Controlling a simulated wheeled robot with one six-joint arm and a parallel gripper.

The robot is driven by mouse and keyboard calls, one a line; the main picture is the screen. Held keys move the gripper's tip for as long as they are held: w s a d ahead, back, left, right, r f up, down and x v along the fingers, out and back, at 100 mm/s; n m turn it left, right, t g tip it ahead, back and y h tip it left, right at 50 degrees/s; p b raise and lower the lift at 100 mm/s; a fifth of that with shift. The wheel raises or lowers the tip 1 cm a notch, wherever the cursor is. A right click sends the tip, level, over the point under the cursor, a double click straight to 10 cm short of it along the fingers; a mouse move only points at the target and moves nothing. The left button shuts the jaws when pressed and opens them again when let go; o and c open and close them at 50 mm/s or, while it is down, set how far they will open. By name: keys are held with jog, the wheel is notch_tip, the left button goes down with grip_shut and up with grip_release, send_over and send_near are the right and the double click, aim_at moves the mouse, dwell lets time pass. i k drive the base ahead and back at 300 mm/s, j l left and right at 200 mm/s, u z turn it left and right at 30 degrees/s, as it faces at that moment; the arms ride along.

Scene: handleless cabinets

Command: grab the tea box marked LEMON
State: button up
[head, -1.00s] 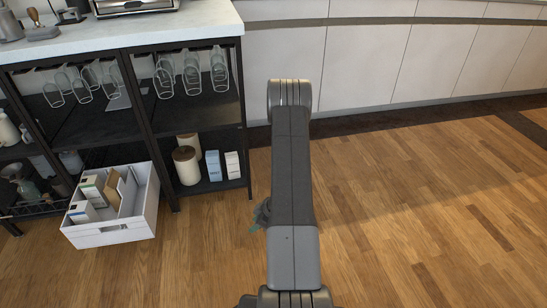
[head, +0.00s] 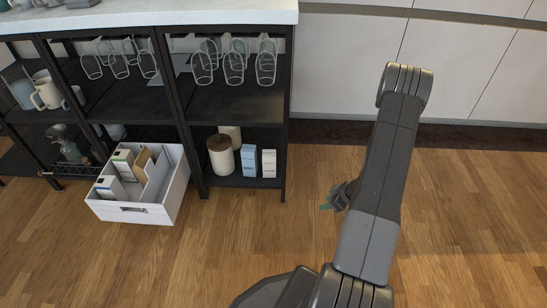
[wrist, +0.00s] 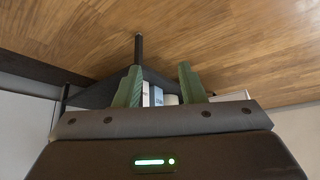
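Several small boxes are in view, but no LEMON marking is readable on any. A light blue box (head: 249,161) and a white box (head: 269,163) stand upright side by side on the lower shelf.
A black-framed shelf unit (head: 187,140) has a post at its front right corner. Cream canisters (head: 221,157) stand left of the blue box. Glasses (head: 234,62) hang above, and mugs (head: 46,94) sit at far left. Wood floor (head: 480,220) is clear on the right.

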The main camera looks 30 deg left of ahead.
aim_at(269, 156)
jog(key=i+l+u, duration=0.15)
jog(key=i+u, duration=0.2)
jog(key=i+l+u, duration=0.25)
jog(key=i+u, duration=0.15)
jog(key=i+l+u, duration=0.35)
